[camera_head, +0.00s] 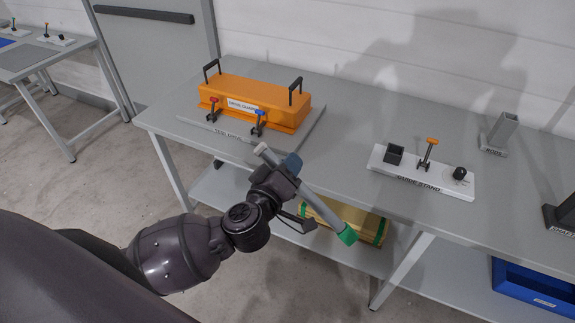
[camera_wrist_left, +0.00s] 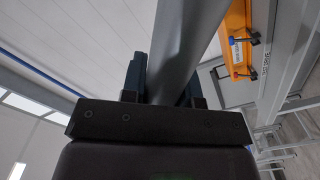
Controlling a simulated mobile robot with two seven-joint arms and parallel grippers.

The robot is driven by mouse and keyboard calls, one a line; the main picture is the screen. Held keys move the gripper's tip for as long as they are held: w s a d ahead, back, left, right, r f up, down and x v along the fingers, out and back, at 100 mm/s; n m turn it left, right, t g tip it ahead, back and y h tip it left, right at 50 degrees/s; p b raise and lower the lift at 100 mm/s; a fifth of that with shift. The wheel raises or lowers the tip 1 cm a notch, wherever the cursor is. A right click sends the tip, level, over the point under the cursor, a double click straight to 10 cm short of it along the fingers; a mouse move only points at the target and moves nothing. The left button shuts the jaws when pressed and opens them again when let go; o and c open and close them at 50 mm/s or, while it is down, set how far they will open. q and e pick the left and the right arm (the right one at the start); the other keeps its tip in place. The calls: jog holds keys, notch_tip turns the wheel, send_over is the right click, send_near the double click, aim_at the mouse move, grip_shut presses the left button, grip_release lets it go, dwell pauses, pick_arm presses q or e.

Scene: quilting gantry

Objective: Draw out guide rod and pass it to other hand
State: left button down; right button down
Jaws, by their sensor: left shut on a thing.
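The guide rod (camera_head: 322,209) is a grey tube with a green end at the lower right and a pale end at the upper left. It is tilted in the air in front of the table. My left gripper (camera_head: 289,168) is shut around it, nearer the pale end. In the left wrist view the rod (camera_wrist_left: 185,45) runs up between the dark fingers of the left gripper (camera_wrist_left: 163,90). A grey holder marked RODS (camera_head: 502,130) stands upright at the right of the table. My right gripper is not in view.
An orange drive guard (camera_head: 255,98) with black handles and red and blue levers sits on the table's left part. A white guide stand (camera_head: 425,179) is right of centre. The table between guard and stand is clear.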

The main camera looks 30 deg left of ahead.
pick_arm(q)
jog(key=shift+n, duration=0.8)
jog(key=n, duration=0.5)
jog(key=shift+n, duration=0.3)
